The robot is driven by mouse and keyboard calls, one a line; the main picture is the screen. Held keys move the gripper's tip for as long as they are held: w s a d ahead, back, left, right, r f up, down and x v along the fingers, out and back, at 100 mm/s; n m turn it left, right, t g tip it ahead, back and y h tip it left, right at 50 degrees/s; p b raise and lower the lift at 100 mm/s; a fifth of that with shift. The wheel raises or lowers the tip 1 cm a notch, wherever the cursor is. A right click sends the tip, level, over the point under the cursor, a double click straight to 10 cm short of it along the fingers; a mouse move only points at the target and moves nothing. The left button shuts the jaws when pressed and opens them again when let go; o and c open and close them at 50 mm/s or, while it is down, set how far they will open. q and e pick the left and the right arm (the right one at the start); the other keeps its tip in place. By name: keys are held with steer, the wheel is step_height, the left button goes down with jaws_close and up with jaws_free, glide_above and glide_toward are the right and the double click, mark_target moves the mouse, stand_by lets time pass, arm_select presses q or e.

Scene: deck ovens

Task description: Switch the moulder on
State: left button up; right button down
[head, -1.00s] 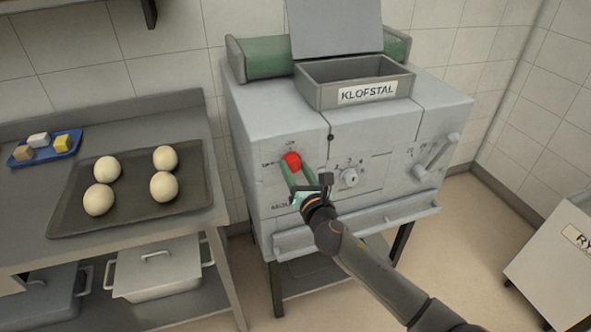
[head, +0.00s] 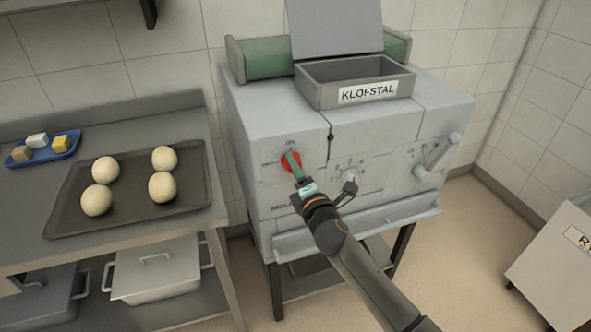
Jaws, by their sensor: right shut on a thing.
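The moulder (head: 250,120) is a grey machine on dark legs, with a hopper labelled KLOFSTAL on top. A red rotary switch (head: 284,165) is at the left of its front panel, with small markings around it. My right gripper (head: 293,162) is shut on the red switch. Its green fingers cover the middle of the switch, so the pointer direction is hidden. A small lamp (head: 330,137) right of the switch looks dark. My left gripper is not in view.
A numbered dial (head: 349,187) and a lever (head: 437,152) sit further right on the panel. A tray (head: 130,222) with several dough balls lies on the left table, near a blue tray (head: 46,155). A white bin (head: 555,262) stands at right.

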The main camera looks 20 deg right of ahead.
steer(key=shift+m, duration=1.8)
steer(key=shift+c, duration=1.4)
jaws_free()
steer(key=s, duration=1.2)
steer(key=shift+s+d, duration=0.2)
steer(key=shift+s, duration=0.1)
